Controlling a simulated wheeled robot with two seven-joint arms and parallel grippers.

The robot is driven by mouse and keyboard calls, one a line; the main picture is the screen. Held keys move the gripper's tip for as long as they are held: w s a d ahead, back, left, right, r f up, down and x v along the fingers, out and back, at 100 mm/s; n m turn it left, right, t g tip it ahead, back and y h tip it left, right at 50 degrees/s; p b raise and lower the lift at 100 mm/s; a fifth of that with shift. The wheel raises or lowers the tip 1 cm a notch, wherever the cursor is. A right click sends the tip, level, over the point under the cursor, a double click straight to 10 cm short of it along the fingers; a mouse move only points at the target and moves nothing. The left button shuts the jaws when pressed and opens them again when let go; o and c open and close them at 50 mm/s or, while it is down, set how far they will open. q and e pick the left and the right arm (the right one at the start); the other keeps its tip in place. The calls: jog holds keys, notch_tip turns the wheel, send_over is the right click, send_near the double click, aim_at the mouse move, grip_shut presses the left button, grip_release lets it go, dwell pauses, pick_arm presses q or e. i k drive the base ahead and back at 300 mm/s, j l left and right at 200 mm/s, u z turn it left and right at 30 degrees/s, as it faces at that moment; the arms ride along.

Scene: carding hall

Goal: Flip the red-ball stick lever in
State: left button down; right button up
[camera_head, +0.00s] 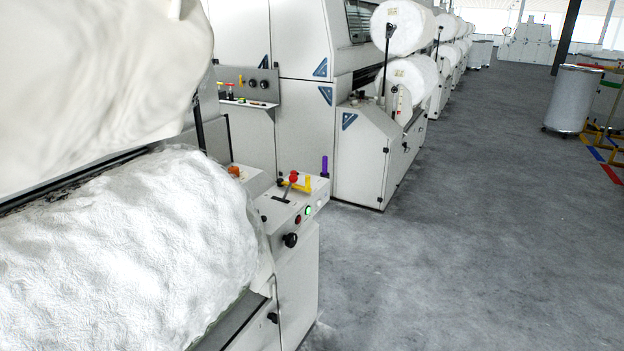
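The red-ball stick lever (292,178) stands on the sloped top of a white control box (283,208) at the end of the near machine. Its red ball sits at the top of a short stick that leans up and to the right from a dark slot. Next to it are a yellow handle (302,184) and, at the box's back corner, a purple upright piece (324,167). Neither of my grippers shows in the head view.
A large white fibre roll (130,255) fills the lower left, with another white mass (95,70) above it. The box front has a green lit button (308,210) and a black knob (290,240). Grey floor (470,230) to the right is clear. A drum (573,98) stands far right.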

aim_at(292, 178)
jog(key=i+l, duration=0.3)
jog(key=i, duration=0.15)
jog(key=i+l+z, duration=0.1)
jog(key=i+l, duration=0.25)
jog(key=i, duration=0.15)
jog(key=i+l, duration=0.3)
jog(key=i, duration=0.15)
jog(key=i+l+z, duration=0.1)
jog(key=i+l, duration=0.2)
jog(key=i, duration=0.2)
